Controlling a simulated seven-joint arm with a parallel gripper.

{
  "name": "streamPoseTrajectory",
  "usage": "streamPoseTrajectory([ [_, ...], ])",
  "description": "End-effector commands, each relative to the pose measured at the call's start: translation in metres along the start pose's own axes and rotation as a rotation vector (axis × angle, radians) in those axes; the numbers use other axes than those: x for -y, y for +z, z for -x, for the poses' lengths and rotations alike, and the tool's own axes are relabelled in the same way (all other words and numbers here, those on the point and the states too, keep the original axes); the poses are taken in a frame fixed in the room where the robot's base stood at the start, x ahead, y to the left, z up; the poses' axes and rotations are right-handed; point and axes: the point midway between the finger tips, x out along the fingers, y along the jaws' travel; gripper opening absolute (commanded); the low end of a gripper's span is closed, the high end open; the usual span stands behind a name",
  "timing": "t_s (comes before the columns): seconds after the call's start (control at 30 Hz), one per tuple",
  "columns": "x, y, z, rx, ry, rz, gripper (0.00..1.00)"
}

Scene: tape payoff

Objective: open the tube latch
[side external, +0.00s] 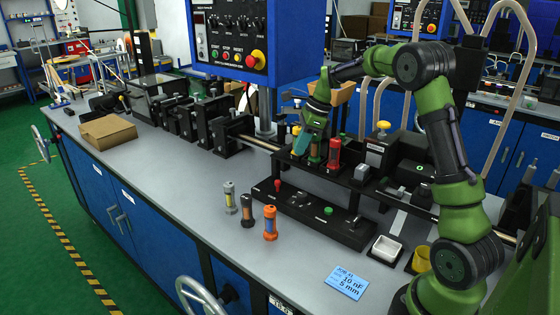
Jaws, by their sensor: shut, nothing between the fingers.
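My gripper (303,143) points down at the black fixture (347,177) behind the front base plate, at its left part. The fingers are shut and I see nothing held. Beside them in the fixture stand a green-and-brown tube (314,150) and a red tube (334,153), both upright. My gripper is close to the left of the green-and-brown tube; I cannot tell whether it touches anything there. The tube latch cannot be made out clearly at this size; the fingers and tubes hide part of that spot.
A white tray (386,249) and blue card (347,281) lie right. A control box (245,40) hangs above.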

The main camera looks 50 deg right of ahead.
Motion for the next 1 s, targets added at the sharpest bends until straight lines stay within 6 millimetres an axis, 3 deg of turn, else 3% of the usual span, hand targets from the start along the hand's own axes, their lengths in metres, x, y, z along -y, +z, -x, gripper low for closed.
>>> streamPoseTrajectory([
  [0.27,-0.001,0.0,-0.009,-0.001,0.003,0.003,0.0],
  [0.7,-0.001,0.0,-0.083,-0.001,0.003,0.004,0.0],
  [1.0,-0.001,0.0,-0.1,0.0,0.0,0.004,0.0],
])
